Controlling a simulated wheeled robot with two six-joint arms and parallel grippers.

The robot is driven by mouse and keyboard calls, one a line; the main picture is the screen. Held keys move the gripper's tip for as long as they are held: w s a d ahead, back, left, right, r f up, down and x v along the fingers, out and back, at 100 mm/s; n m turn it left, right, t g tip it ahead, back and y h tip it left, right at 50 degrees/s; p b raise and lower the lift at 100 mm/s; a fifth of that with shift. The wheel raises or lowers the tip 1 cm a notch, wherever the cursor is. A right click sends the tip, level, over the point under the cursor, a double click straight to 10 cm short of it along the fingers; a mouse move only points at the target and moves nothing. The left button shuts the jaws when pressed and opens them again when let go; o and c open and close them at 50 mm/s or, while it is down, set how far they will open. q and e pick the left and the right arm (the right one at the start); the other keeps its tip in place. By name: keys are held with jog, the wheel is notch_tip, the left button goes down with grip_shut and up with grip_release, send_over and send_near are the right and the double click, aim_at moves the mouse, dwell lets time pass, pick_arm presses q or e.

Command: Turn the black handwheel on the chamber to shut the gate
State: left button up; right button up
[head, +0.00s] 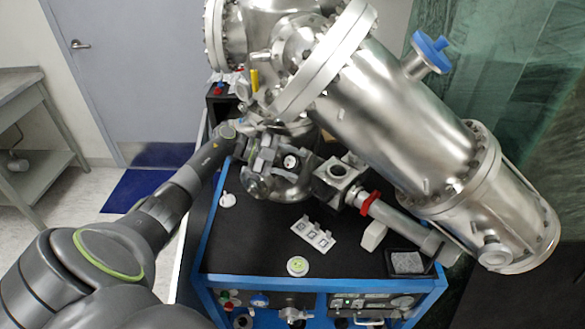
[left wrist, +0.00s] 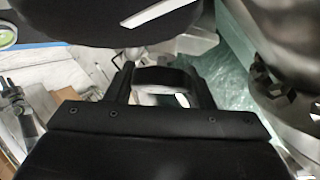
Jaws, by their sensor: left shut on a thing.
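The steel chamber (head: 390,110) slants across the head view. My left arm reaches in from the left, and its gripper (head: 266,160) is at the small fittings below the chamber's large flange. In the head view the gripper covers most of the wheel. The gate is not visible. My right gripper is out of view.
A black-topped, blue-framed bench (head: 255,250) carries a white sample holder (head: 313,236), a small white round piece (head: 297,266) and a dark tray (head: 408,263). A steel tube with a red ring (head: 369,203) lies right of the gripper. A grey side table (head: 35,130) stands left.

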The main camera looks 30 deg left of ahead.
pick_arm(q)
jog(key=shift+f+m+g+y+b, duration=0.1)
jog(key=shift+m+g+y+b, duration=0.3)
jog(key=shift+m+g+b, duration=0.8)
jog(key=o, duration=1)
jog(key=shift+c, duration=0.2)
